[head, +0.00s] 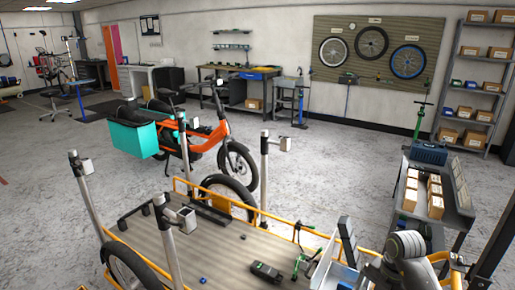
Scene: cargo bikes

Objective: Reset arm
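Part of my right arm (405,246) shows in the lower right corner of the head view, above the right end of the cargo bed. A dark grey block-like part (346,234) beside it may belong to the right gripper; its fingertips cannot be made out. My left arm and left gripper are not in view. The cargo bike's flat wooden bed (225,255) with orange rails lies in front of me. A black device (266,271) and a green-and-black tool (304,262) lie on its right part. A small blue piece (203,280) lies near the front.
Upright grey posts (264,175) stand around the bed. An orange bike (205,143) with teal bags (133,138) is behind it. A grey cart (460,215) with cardboard boxes (436,196) and a blue toolbox (429,153) stands right. Floor (330,165) between bed and back wall is mostly clear.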

